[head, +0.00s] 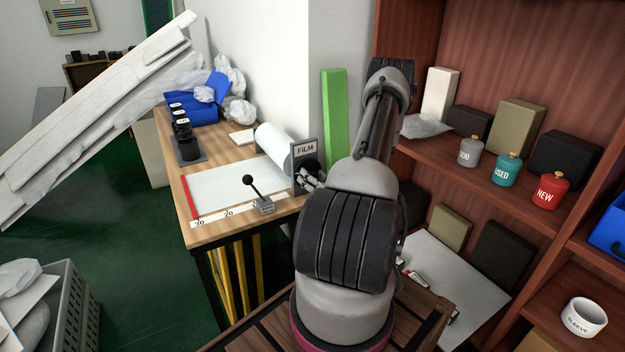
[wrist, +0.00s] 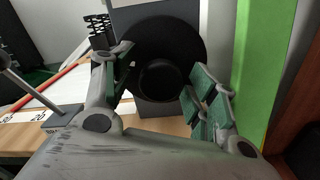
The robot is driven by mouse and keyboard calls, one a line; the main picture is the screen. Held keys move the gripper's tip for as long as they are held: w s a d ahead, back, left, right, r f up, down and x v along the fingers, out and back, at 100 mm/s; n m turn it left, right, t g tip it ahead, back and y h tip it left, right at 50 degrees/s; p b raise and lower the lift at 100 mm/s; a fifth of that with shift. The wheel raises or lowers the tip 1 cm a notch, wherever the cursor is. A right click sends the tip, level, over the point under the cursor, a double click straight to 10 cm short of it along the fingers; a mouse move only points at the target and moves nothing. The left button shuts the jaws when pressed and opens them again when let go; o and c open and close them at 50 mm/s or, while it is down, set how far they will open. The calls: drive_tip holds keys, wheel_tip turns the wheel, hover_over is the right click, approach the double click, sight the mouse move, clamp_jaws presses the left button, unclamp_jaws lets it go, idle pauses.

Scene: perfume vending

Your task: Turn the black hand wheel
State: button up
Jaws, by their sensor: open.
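The black hand wheel (wrist: 180,35) fills the upper middle of the wrist view, with a round dark hub (wrist: 161,80) at its centre. In the head view the wheel (head: 309,165) is a small dark shape below the FILM sign (head: 305,150), partly hidden by my fingers. My gripper (wrist: 160,92) is open, one finger to the left of the hub and one to the right. The jaws are empty. Whether a fingertip touches the wheel I cannot tell. In the head view my gripper (head: 312,181) is at the bench's right end.
A film roll (head: 272,146) lies behind the wheel on the wooden bench (head: 200,228). A lever with a black knob (head: 248,181) stands near the front edge. A green post (head: 334,110) rises close to the right of the wheel. A wooden shelf (head: 440,150) with canisters stands at right.

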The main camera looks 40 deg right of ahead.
drive_tip(key=v, duration=1.1)
drive_tip(key=shift+s+a, duration=0.2)
drive_tip(key=shift+s, duration=0.2)
